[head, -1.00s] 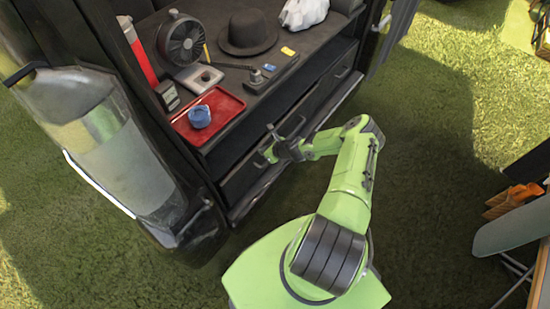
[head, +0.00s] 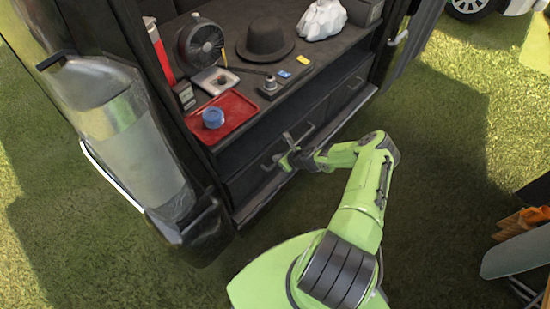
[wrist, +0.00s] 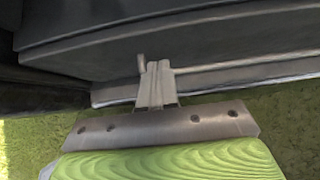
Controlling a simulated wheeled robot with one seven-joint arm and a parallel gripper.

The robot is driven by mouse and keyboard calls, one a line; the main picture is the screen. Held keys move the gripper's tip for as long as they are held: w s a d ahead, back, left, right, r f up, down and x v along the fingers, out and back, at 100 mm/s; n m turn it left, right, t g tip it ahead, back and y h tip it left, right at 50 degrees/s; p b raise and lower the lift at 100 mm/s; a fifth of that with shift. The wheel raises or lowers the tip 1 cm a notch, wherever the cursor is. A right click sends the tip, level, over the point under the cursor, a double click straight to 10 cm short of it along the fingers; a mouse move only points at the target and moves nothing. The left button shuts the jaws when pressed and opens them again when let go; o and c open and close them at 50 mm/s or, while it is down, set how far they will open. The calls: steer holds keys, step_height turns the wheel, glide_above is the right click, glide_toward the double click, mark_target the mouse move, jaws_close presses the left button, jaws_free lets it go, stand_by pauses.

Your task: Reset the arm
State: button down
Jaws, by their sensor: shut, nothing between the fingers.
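My gripper (head: 287,160) is at the end of my green arm, in front of the lower drawers of the dark cabinet (head: 240,221). In the wrist view the gripper's fingers (wrist: 155,83) are together with nothing between them. They point at the dark drawer front, close to a bar-like handle (wrist: 230,62). I cannot tell whether they touch it. The arm is bent, with its forearm reaching left toward the cabinet.
The cabinet top holds a red tray (head: 240,119) with a blue round item (head: 213,118), a fan (head: 200,45), a black hat (head: 266,40) and a white bag (head: 322,19). Open grass (head: 440,200) lies to the right. Orange items (head: 520,222) stand at the right edge.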

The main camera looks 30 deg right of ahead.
steer(key=p+v, duration=0.3)
steer(key=v, duration=0.7)
steer(key=shift+s, duration=0.15)
